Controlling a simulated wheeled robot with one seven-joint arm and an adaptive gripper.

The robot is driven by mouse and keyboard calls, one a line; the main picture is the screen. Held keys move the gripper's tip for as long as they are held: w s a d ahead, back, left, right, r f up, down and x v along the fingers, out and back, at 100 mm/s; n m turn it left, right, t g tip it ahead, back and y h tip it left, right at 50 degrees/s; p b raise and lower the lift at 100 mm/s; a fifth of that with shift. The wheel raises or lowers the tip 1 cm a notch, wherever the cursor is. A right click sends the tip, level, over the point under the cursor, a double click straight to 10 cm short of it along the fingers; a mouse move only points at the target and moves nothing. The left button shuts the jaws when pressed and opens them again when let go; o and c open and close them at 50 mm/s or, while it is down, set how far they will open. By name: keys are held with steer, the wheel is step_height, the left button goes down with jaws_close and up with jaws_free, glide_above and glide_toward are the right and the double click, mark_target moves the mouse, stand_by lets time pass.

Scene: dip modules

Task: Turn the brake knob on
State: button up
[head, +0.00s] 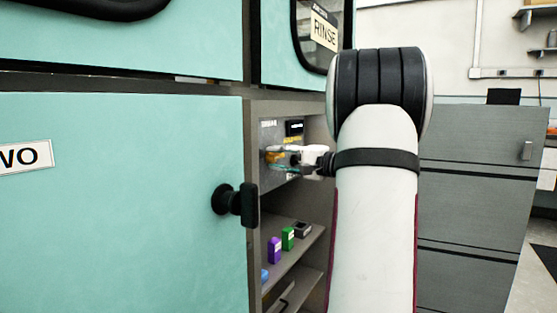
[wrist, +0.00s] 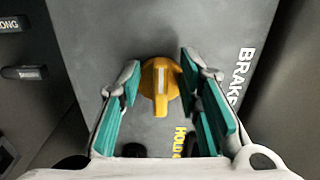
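The brake knob (wrist: 159,86) is yellow-orange with a pale line on its raised handle. It sits on a grey panel (wrist: 150,30) beside the word BRAKE in the wrist view. In the head view the knob (head: 273,156) is small, on the panel inside the cabinet opening. My gripper (wrist: 160,80) is open, with one teal-padded finger on each side of the knob. Gaps show between the pads and the knob's handle, so it is not gripped. In the head view my gripper (head: 295,158) is small and partly hidden by my arm.
A teal door (head: 120,210) with a black handle (head: 237,204) stands left of the opening. Below the panel, a shelf (head: 290,262) holds purple (head: 274,250) and green (head: 288,238) modules. Grey drawers (head: 468,200) stand at right. Yellow text lies below the knob.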

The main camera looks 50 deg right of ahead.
steer(key=s+d, duration=0.1)
steer(key=s, duration=1.1)
